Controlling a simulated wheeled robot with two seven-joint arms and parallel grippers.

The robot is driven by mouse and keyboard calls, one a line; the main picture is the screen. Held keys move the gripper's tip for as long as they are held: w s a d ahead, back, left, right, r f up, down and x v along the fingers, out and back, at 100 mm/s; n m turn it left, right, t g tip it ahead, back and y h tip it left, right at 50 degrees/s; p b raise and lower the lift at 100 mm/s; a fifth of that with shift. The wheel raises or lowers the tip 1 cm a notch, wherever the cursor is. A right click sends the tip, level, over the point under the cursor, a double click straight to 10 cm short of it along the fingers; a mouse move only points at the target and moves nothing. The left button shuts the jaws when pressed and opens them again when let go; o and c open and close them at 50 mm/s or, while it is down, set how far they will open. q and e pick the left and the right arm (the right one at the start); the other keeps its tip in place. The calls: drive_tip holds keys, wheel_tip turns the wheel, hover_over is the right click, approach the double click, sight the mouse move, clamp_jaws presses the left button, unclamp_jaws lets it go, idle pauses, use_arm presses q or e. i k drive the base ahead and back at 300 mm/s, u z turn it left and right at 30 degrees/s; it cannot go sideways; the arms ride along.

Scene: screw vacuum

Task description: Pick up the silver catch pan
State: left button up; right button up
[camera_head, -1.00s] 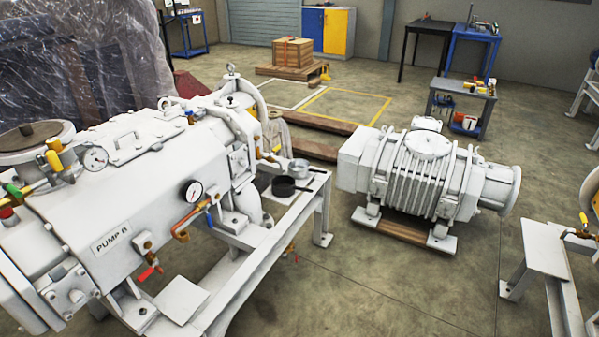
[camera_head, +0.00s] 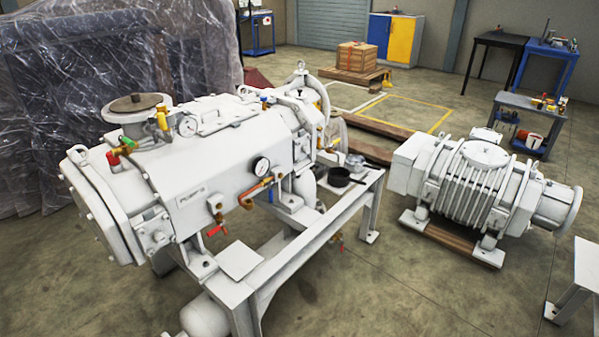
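The silver catch pan (camera_head: 354,161) is small in view. It sits at the far right end of the pump's white steel frame (camera_head: 345,212), just behind a black pan (camera_head: 341,178). The large white pump (camera_head: 215,160) stands on the same frame to the left of both pans. The black pan partly covers the silver pan's near side. Neither of my grippers shows in the view.
A white ribbed blower (camera_head: 480,190) rests on wooden beams on the floor to the right. A grey cart (camera_head: 530,104) stands behind it. Plastic-wrapped equipment (camera_head: 60,120) fills the left.

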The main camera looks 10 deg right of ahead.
sight(354, 163)
drive_tip(key=z, duration=0.3)
drive_tip(key=i, duration=0.2)
drive_tip(key=z, duration=1.1)
drive_tip(key=i, duration=1.65)
drive_tip(key=u, duration=0.45)
drive_tip(key=i, duration=1.2)
drive_tip(key=u, duration=1.35)
drive_tip(key=i, duration=0.2)
drive_tip(key=u, duration=0.25)
